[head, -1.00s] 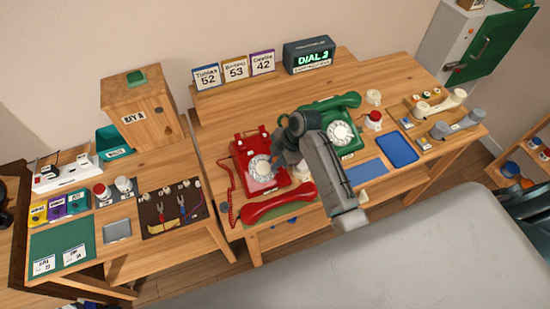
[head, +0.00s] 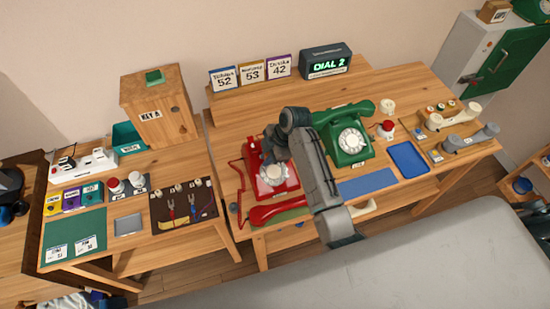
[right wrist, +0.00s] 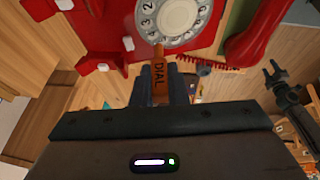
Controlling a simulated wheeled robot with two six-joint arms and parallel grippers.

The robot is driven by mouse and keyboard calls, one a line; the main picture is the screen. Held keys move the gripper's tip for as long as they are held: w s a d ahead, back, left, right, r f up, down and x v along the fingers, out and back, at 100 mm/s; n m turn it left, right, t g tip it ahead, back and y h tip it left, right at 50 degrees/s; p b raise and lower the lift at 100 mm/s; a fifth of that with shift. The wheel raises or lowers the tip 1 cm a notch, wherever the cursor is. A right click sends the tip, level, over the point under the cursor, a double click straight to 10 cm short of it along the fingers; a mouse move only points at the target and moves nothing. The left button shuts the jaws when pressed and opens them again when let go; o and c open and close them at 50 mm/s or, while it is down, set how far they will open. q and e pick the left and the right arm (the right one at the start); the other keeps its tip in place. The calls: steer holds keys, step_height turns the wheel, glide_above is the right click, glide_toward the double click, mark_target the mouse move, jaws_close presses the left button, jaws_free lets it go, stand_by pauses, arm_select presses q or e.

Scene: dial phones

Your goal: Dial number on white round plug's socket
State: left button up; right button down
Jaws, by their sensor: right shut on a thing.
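The red dial phone (head: 272,180) stands on the middle table; its white rotary dial (right wrist: 176,20) shows close up in the right wrist view. My right gripper (head: 272,150) is over this phone, partly hiding it. In the right wrist view the gripper (right wrist: 160,95) is shut on an orange-brown stick marked DIAL (right wrist: 159,72). The stick's far end is at the lower edge of the dial; I cannot tell if it touches. A white socket strip (head: 83,165) with plugs is on the left table; plug shapes are too small to tell. A display (head: 327,62) reads DIAL 2.
Number cards 52, 53 and 42 (head: 251,71) stand at the back. A green phone (head: 346,140) is right of my arm, with a blue tray (head: 408,160) beyond. The red handset (head: 275,211) lies in front of the red phone. A wooden box (head: 160,112) stands left.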

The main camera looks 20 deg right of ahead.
steer(key=shift+f, duration=0.15)
steer(key=shift+w+f, duration=0.25)
steer(key=shift+f, duration=0.2)
steer(key=shift+w+f, duration=0.2)
steer(key=shift+f, duration=0.25)
stand_by(1.2)
steer(key=shift+d, duration=0.1)
steer(key=shift+w+d+r, duration=0.15)
steer(key=shift+w+d, duration=0.05)
steer(key=shift+d, duration=0.4)
stand_by(0.3)
